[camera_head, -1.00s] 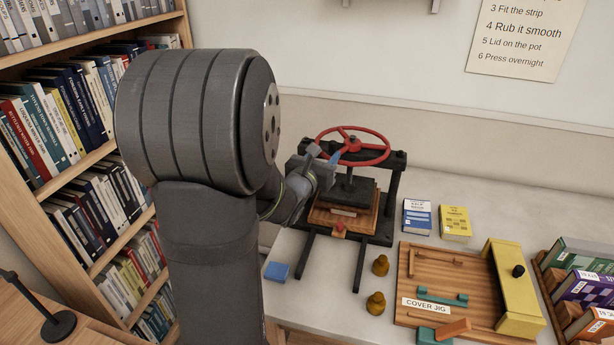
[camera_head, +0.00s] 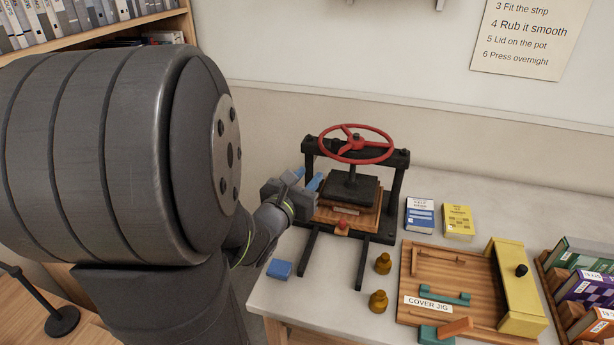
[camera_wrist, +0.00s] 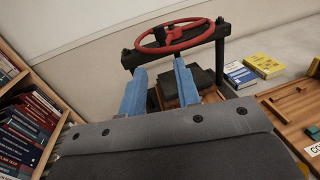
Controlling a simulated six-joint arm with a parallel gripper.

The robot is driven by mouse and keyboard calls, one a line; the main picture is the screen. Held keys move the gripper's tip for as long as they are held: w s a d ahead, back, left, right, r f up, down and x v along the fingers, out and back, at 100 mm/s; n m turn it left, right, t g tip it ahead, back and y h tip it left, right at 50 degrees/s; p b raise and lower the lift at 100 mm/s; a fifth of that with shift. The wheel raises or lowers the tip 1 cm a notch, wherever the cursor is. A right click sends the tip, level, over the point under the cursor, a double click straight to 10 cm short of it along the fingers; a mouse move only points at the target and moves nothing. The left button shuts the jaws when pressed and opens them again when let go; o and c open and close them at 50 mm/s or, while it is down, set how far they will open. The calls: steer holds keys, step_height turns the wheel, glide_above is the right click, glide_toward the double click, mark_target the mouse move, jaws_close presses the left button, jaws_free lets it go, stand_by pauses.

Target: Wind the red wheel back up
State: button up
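The red wheel (camera_head: 355,141) sits level on top of the black screw press (camera_head: 398,185) on the bench. It also shows at the top of the wrist view (camera_wrist: 175,37). Below it, the press's dark plate (camera_head: 345,192) sits just over a book on a wooden board (camera_head: 362,219); I cannot tell if plate and book touch. My gripper (camera_head: 309,180) is left of the press, lower than the wheel and apart from it. In the wrist view its two blue fingers (camera_wrist: 160,88) are spread with nothing between them.
A blue block (camera_head: 279,269) and two brass knobs (camera_head: 380,282) lie near the bench's front. A blue book (camera_head: 419,215), a yellow book (camera_head: 458,222) and the cover jig (camera_head: 440,270) are to the right. A bookshelf (camera_wrist: 25,120) stands at left.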

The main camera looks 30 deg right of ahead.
steer(key=w+r+m, duration=0.1)
steer(key=m, duration=0.1)
steer(key=w+d+r+m+g+h, duration=0.1)
steer(key=w+m, duration=0.1)
steer(key=w+d+m+h, duration=0.1)
steer(key=w+m, duration=0.1)
steer(key=shift+w+d+r+g, duration=0.2)
steer(key=shift+r+g, duration=0.1)
steer(key=shift+r, duration=0.1)
jaws_close()
steer(key=w+a+f+m+g, duration=0.1)
steer(key=w+a+m+g, duration=0.1)
steer(key=w+m+g, duration=0.65)
steer(key=w+a+f+m+g, duration=0.2)
steer(key=w+m+g, duration=0.15)
steer(key=m, duration=0.95)
steer(key=s+x, duration=0.2)
steer(key=x, duration=1)
steer(key=shift+s+r+h, duration=0.3)
steer(key=shift+r, duration=0.25)
steer(key=shift+d+n, duration=0.1)
steer(key=shift+n, duration=0.15)
steer(key=shift+s+n+t, duration=0.4)
steer(key=shift+s+t, duration=0.05)
steer(key=shift+t, duration=0.25)
